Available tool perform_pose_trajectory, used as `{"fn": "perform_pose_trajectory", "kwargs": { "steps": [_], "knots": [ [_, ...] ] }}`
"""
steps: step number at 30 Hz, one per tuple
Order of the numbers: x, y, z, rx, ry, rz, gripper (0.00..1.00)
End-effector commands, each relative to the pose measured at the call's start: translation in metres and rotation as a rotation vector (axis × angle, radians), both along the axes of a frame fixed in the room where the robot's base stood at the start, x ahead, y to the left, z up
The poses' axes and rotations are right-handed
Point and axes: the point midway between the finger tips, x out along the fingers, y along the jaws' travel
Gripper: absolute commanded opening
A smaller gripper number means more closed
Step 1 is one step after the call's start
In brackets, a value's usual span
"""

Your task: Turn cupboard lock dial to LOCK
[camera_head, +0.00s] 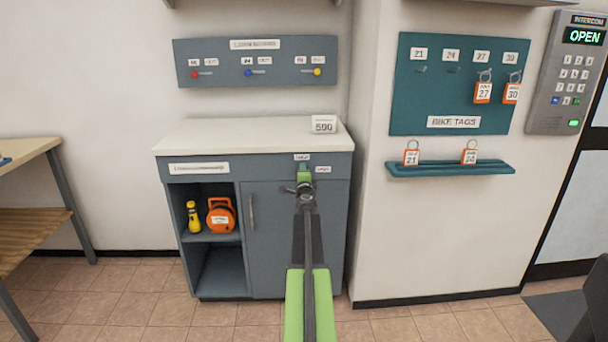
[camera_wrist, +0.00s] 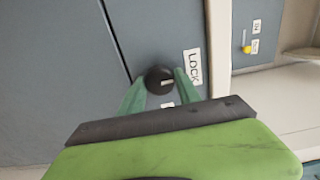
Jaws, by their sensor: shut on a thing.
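The lock dial is a small round black knob (camera_wrist: 159,79) on the grey cupboard (camera_head: 262,265). In the wrist view my gripper (camera_wrist: 161,88) has its green fingers on either side of the dial, shut on it. A short light mark shows on the right part of the dial's face; its exact heading is hard to tell. The white LOCK label (camera_wrist: 193,67) is just right of the dial. A second label (camera_wrist: 167,104) is partly hidden by my gripper. In the head view my gripper (camera_head: 304,178) is at the cupboard's upper right and hides the dial.
A bike tag board (camera_head: 455,85) and ledge (camera_head: 450,169) are at right.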

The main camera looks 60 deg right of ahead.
Motion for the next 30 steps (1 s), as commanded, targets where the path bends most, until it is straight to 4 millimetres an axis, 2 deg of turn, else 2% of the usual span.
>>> {"fn": "perform_pose_trajectory", "kwargs": {
  "steps": [15, 16, 18, 21, 30],
  "knots": [
    [0.0047, 0.0039, -0.0003, -0.010, 0.014, 0.012, 0.00],
    [0.0047, 0.0039, -0.0003, -0.010, 0.014, 0.012, 0.44],
    [0.0042, 0.0035, -0.0003, -0.010, 0.014, 0.010, 0.53],
    [0.0032, 0.0025, -0.0002, -0.009, 0.013, 0.008, 0.62],
    [-0.0002, 0.0039, -0.0001, -0.009, 0.013, 0.004, 0.62]
  ]
}}
